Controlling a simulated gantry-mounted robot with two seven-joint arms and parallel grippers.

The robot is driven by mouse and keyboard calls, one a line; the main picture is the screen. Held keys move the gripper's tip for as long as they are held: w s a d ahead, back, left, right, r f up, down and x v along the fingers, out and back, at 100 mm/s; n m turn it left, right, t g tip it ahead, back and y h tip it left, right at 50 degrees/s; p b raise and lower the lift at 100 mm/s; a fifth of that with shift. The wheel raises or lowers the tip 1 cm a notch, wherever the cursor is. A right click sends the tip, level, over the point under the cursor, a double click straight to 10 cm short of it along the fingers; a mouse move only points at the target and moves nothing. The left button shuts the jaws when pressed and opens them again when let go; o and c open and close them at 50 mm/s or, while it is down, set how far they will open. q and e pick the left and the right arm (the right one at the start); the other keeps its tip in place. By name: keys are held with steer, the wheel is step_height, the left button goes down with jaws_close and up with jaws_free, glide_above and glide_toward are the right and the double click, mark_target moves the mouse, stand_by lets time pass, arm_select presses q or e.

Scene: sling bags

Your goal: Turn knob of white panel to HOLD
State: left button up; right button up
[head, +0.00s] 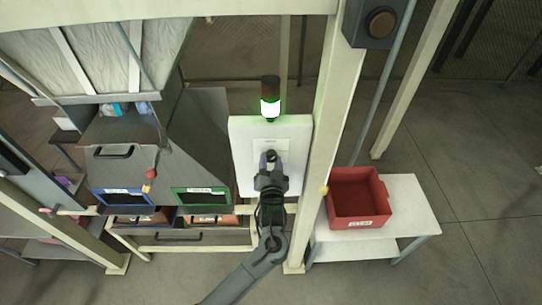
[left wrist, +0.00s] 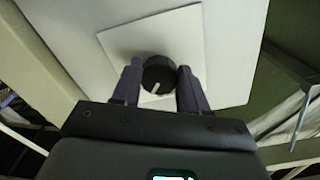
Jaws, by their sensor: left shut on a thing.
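The white panel (head: 238,160) stands upright at the middle of the head view, with a light whose lower part glows green (head: 270,104) on top. In the left wrist view the panel (left wrist: 75,25) carries a lighter square plate (left wrist: 225,50) with a round black knob (left wrist: 158,70). A pale pointer line on the knob points down and slightly left in that view. My left gripper (head: 270,158) is at the panel front, its fingers (left wrist: 158,84) on either side of the knob and shut on it. The gripper hides most of the knob in the head view. No HOLD label is readable. My right gripper is not in view.
A red bin (head: 345,212) sits on a white table (head: 410,205) to the right, beyond a cream post (head: 325,130). Left of the panel are a grey chute (head: 200,140) and bins with a blue frame (head: 122,197) and a green frame (head: 202,197).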

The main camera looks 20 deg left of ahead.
arm_select(q)
steer(key=shift+r+m+p, duration=0.2)
steer(key=shift+m+p, duration=0.3)
steer(key=shift+m, duration=0.5)
steer(key=shift+a+m, duration=0.1)
steer(key=shift+m, duration=0.8)
steer(key=m, duration=0.6)
steer(key=o, duration=1.1)
steer(key=shift+c, duration=0.2)
steer(key=shift+s, duration=0.1)
